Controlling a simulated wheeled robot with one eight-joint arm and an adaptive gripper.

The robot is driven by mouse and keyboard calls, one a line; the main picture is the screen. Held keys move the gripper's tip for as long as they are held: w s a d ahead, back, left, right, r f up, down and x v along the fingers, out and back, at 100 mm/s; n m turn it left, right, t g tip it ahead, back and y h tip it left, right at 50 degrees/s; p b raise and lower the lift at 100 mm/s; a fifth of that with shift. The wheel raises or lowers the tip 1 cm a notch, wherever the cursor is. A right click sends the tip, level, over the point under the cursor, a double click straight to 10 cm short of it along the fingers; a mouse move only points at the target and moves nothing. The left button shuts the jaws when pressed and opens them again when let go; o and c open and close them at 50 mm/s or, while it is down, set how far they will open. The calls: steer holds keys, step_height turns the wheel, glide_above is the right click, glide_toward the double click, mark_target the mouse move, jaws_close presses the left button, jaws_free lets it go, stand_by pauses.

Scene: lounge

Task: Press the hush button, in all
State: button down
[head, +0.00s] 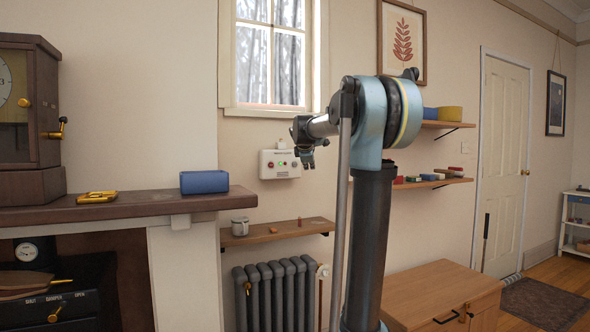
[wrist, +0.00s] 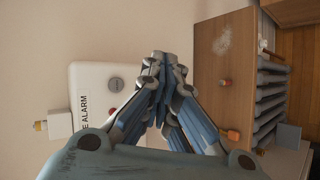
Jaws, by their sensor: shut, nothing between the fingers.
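A white alarm box (head: 279,172) hangs on the wall below the window. In the head view it has a red spot, a green spot and a dark round button (head: 294,164) at its right. In the wrist view the box (wrist: 88,78) appears turned, with "ALARM" lettering, a grey round button (wrist: 116,85) and a red spot (wrist: 112,113). Which one is the hush button cannot be read. My gripper (head: 308,163) is shut and empty, just right of the box in the head view. In the wrist view its fingertips (wrist: 166,62) lie beside the box; contact cannot be told.
A mantel (head: 130,207) with a blue box (head: 204,182) is at left. A low cabinet (head: 440,285) stands at right.

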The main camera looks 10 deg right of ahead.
steer(key=w+a, duration=0.2)
steer(key=w, duration=0.5)
steer(key=shift+w+a, duration=0.25)
steer(key=shift+w, duration=0.1)
steer(key=shift+w, duration=0.15)
stand_by(1.2)
steer(key=shift+w+a, duration=0.2)
steer(key=shift+w+a, duration=0.1)
steer(key=shift+w, duration=0.25)
stand_by(0.9)
stand_by(0.3)
steer(key=shift+s+d, duration=0.25)
steer(key=shift+s, duration=0.5)
steer(key=shift+s, duration=0.1)
steer(key=shift+s+d, duration=0.25)
steer(key=shift+s, duration=0.5)
steer(key=shift+s+d, duration=0.25)
steer(key=shift+s, duration=0.55)
steer(key=shift+s+d, duration=0.25)
steer(key=shift+s, duration=0.5)
